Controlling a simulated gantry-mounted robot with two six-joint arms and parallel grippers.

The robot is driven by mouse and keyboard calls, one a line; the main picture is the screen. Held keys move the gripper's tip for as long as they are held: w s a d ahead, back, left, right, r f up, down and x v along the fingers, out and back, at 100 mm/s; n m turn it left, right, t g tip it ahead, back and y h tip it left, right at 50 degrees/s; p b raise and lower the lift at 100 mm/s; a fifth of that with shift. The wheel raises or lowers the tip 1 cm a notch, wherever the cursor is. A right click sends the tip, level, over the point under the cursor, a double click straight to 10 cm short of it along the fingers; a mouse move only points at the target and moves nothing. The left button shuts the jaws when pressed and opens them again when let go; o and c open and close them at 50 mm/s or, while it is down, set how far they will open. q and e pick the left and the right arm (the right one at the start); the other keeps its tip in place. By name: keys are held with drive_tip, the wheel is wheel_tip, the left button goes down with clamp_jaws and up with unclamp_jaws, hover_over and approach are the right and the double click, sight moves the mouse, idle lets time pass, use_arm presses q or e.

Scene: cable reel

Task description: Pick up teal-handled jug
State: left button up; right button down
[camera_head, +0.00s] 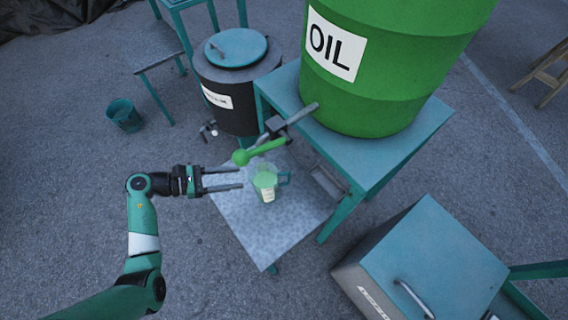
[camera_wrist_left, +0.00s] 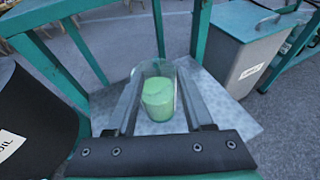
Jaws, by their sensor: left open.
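The teal-handled jug (camera_head: 265,184) stands upright on a light speckled low table (camera_head: 262,237), below the green lever of the oil tap (camera_head: 258,150). It is clear, with green liquid inside, and its teal handle points right in the head view. My left gripper (camera_head: 241,179) is open, just left of the jug. In the left wrist view, the jug (camera_wrist_left: 158,95) appears between the two fingers of my left gripper (camera_wrist_left: 162,95), beyond or around their tips; I cannot tell whether they touch it. The jug's handle is hidden there. My right gripper is not in view.
A large green oil drum (camera_head: 390,60) sits on a teal stand (camera_head: 385,165) behind the jug. A dark drum (camera_head: 237,80) with a teal lid stands at the back. A teal bucket (camera_head: 124,115) is at the left, and a grey bin (camera_head: 420,265) at the front right.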

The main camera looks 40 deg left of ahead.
use_arm(q)
wheel_tip(320, 180, down, 2)
drive_tip(key=s+g, duration=0.1)
drive_tip(key=s, duration=0.1)
drive_tip(key=b, duration=0.3)
approach(273, 185)
drive_tip(key=x, duration=0.3)
drive_tip(key=b+x, duration=0.1)
drive_tip(key=x, duration=0.1)
drive_tip(key=b+x, duration=0.2)
drive_tip(key=x, duration=0.1)
drive_tip(key=shift+s+a+f, duration=0.1)
drive_tip(key=shift+a+f, duration=0.1)
drive_tip(key=shift+f, duration=0.15)
drive_tip(key=shift+r, duration=0.1)
clamp_jaws()
idle(0.5)
